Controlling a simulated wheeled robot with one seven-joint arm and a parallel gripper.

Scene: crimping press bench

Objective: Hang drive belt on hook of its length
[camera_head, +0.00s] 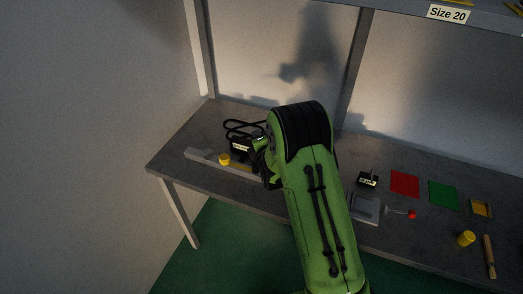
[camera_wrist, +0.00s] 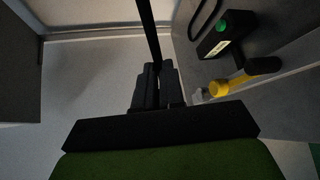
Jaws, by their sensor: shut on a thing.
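In the wrist view my gripper (camera_wrist: 157,82) is shut on a thin black band, which looks like the drive belt (camera_wrist: 149,30). The band runs from between the fingers to the top edge of the picture. In the head view black loops (camera_head: 238,126) show left of my wrist, at the back left of the bench; I cannot tell whether all of them are the held belt. My gripper is mostly hidden behind my green arm there. No hook can be made out in either view.
A black box (camera_wrist: 218,38) with a green button and a yellow-ended lever (camera_wrist: 232,82) are right of my fingers. The bench (camera_head: 172,158) carries a red square (camera_head: 404,184), a green square (camera_head: 443,195) and a yellow cylinder (camera_head: 466,238).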

